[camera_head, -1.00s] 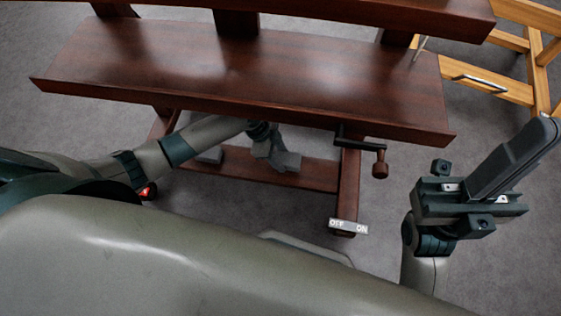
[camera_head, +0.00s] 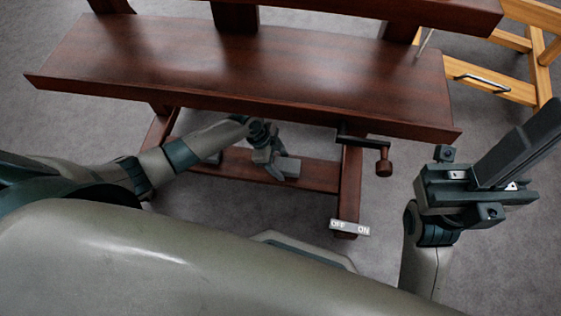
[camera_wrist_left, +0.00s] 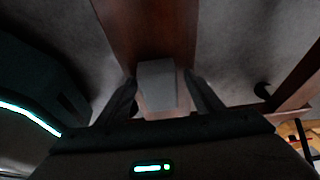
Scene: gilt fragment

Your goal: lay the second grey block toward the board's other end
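The board is the low dark red plank (camera_head: 320,175) under the bench. A grey block (camera_head: 287,167) is at its right part, directly at my left gripper (camera_head: 272,160). In the left wrist view the block (camera_wrist_left: 158,88) sits between the two fingers of the left gripper (camera_wrist_left: 160,78), with narrow gaps on both sides, so the gripper looks open around it. The block appears to rest on the board (camera_wrist_left: 150,30).
The dark red bench top (camera_head: 240,70) overhangs the board. A crank handle (camera_head: 383,165) and an OFF/ON plate (camera_head: 350,228) are at the right leg. A yellow wooden frame (camera_head: 515,90) stands at the back right. Grey floor lies open in front.

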